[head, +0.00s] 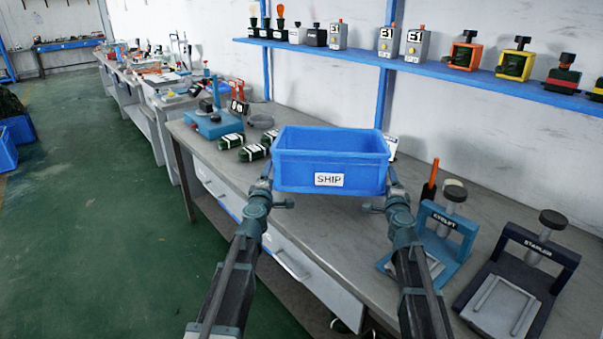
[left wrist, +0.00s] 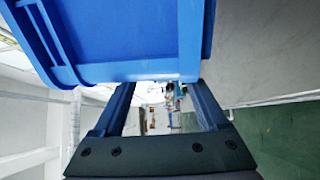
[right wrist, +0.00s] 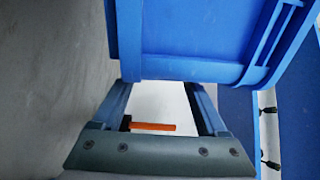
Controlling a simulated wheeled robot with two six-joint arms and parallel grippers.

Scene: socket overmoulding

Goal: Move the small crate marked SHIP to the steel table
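The small blue crate (head: 330,172) has a white SHIP label on its front wall and is upright. It is between my two grippers, over the grey-topped workbench (head: 335,230), and appears raised above it. My left gripper (head: 274,190) is at the crate's left end, and my right gripper (head: 383,195) is at its right end. In both wrist views the fingers are spread apart, with the crate (left wrist: 130,40) (right wrist: 190,40) across their tips. The fingertips are partly hidden, so exact contact is unclear. I cannot tell which surface is the steel table.
An eyelet press (head: 440,235) and a stapler (head: 520,275) stand right on the bench. Dark green parts (head: 250,153) and a blue device (head: 213,122) lie left. A blue shelf (head: 430,72) runs along the wall. Green floor (head: 90,200) is open at left.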

